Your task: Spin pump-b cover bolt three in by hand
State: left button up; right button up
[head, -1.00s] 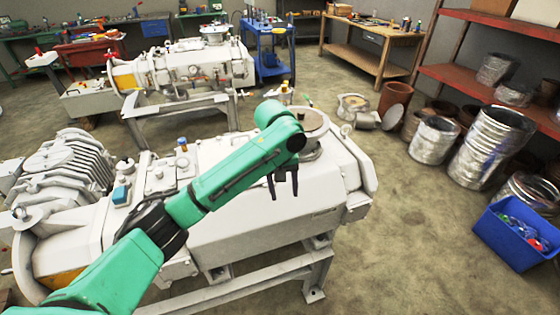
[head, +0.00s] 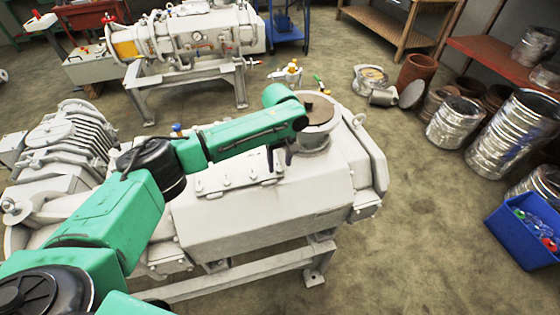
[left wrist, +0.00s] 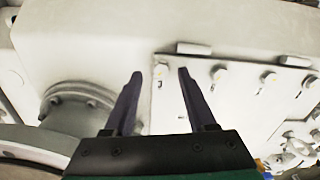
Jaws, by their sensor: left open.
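The near white pump (head: 265,218) stands on a grey frame. A flat cover plate (head: 222,186) with several small bolts lies on its top, and it also shows in the left wrist view (left wrist: 240,100). I cannot tell which bolt is number three. My left gripper (head: 279,160) points down near the plate's right end, its dark fingers apart. In the left wrist view the gripper (left wrist: 160,74) holds nothing between its fingertips. My right gripper is not in view.
A round flange (head: 318,112) rises from the pump beside my left gripper. A second pump (head: 190,42) stands behind. Silver cans (head: 455,122), a blue crate (head: 515,235) and a red shelf (head: 500,58) are at the right. The floor between is mostly open.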

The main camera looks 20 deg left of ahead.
pick_arm(q)
jog(key=shift+s+f, duration=0.1)
jog(key=shift+f, duration=0.2)
jog(key=shift+s, duration=0.2)
jog(key=shift+r, duration=0.1)
jog(key=shift+c, duration=0.3)
jog(key=c, duration=0.5)
grip_shut()
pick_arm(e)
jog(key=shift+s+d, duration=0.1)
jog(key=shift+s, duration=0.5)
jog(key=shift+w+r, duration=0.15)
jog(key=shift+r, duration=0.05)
